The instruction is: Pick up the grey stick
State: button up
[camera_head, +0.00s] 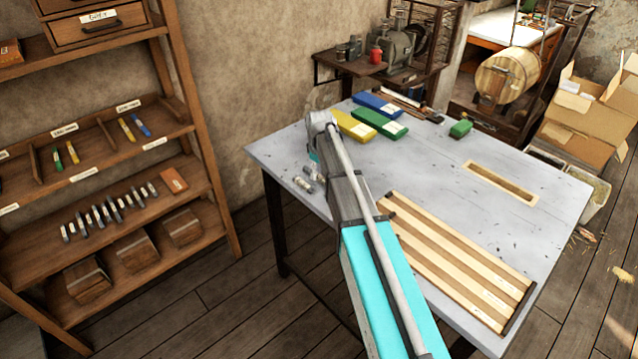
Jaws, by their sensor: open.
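My arm reaches across the grey table (440,170) from the lower right, and its far end bends down near the table's left edge. My gripper (305,180) shows there only as small grey parts, partly hidden behind the arm. It is open, and I see nothing held in it. A row of several short grey and dark sticks (112,208) lies on a lower board of the wooden shelf at left, well apart from my gripper. I cannot tell whether a grey stick lies close to the gripper.
Yellow (354,125), green (380,124) and blue (378,104) boxes lie at the table's back. A small green block (461,129) and a slatted wooden board (455,260) are also on it. The wooden shelf (205,150) stands left, with floor between.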

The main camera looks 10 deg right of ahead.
jog(key=shift+f+b, duration=0.55)
jog(key=shift+f, duration=0.3)
grip_shut()
